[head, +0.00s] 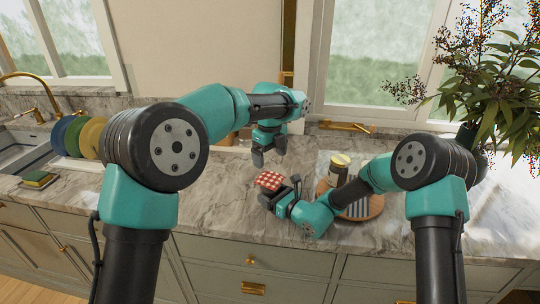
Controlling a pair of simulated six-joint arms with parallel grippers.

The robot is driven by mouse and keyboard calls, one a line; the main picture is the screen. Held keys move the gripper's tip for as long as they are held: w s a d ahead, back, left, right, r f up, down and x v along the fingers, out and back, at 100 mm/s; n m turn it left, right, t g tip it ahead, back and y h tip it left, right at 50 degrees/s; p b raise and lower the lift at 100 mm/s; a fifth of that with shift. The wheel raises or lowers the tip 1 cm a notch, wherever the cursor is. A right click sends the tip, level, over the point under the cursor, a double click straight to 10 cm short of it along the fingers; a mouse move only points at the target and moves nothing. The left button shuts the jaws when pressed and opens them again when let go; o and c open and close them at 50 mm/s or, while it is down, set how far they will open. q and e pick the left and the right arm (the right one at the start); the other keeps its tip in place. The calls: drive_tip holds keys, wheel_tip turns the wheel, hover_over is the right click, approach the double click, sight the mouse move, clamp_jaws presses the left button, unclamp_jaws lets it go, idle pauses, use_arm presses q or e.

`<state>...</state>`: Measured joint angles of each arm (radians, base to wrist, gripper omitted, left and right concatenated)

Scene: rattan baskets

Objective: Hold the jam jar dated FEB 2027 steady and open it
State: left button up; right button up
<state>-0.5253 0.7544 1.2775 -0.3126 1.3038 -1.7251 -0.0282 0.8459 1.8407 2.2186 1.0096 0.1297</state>
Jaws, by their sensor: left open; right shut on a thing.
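A jar with a red-and-white checked lid (270,181) stands over the worktop in the middle of the head view. My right gripper (279,196) is shut on this jar from the front right, and the gripper hides most of the jar's body. My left gripper (269,153) is open and empty, pointing down above and just behind the checked lid, apart from it. No date can be read on either jar.
A round wooden board (374,208) with a striped cloth lies at the right, partly hidden by my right arm. A leafy plant (505,75) stands far right. Coloured plates (72,136), a sponge (38,180) and the sink are left. The marble worktop (215,205) is clear left of the jar.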

sight(270, 178)
use_arm(q)
drive_tip(key=shift+m, duration=0.9)
drive_tip(key=shift+f, duration=0.15)
drive_tip(key=shift+f, duration=3.9)
drive_tip(key=shift+c, duration=0.4)
